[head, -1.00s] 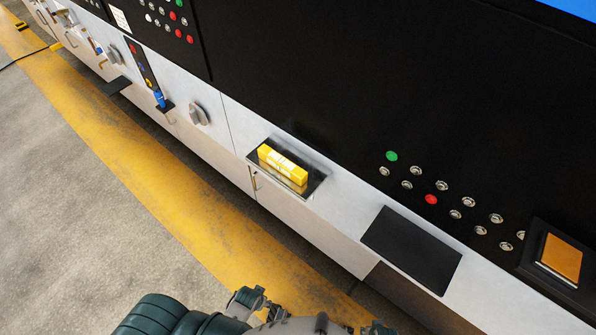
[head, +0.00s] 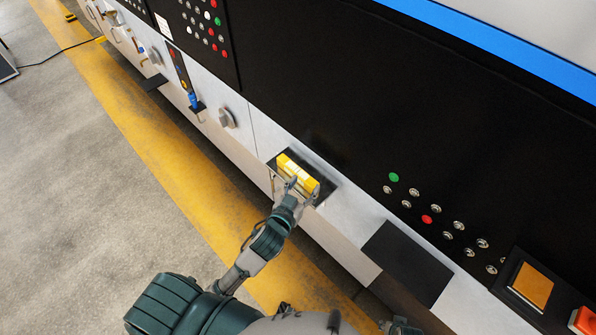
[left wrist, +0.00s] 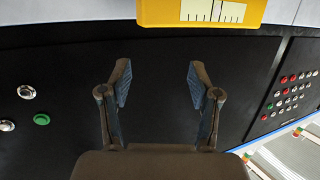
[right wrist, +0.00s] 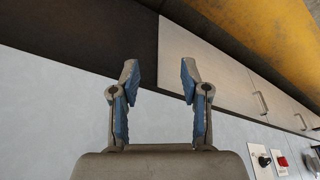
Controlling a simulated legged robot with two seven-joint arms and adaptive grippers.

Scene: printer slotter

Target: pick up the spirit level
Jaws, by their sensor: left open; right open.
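The yellow spirit level (head: 300,174) lies on a small dark shelf (head: 322,187) on the front of the machine. My left gripper (head: 291,189) is at the near side of the level in the head view, overlapping its front edge. In the left wrist view the level (left wrist: 200,12) shows at the top edge, beyond the open fingertips of my left gripper (left wrist: 157,80). Nothing is between those fingers. My right gripper (right wrist: 159,78) is open and empty in the right wrist view, facing the machine's pale lower panels. It is not clearly visible in the head view.
The black control panel (head: 330,110) rises behind the shelf. A wider dark shelf (head: 407,262) sticks out to the right, and a round knob (head: 227,118) stands out to the left. The floor (head: 110,200) with its yellow stripe is clear.

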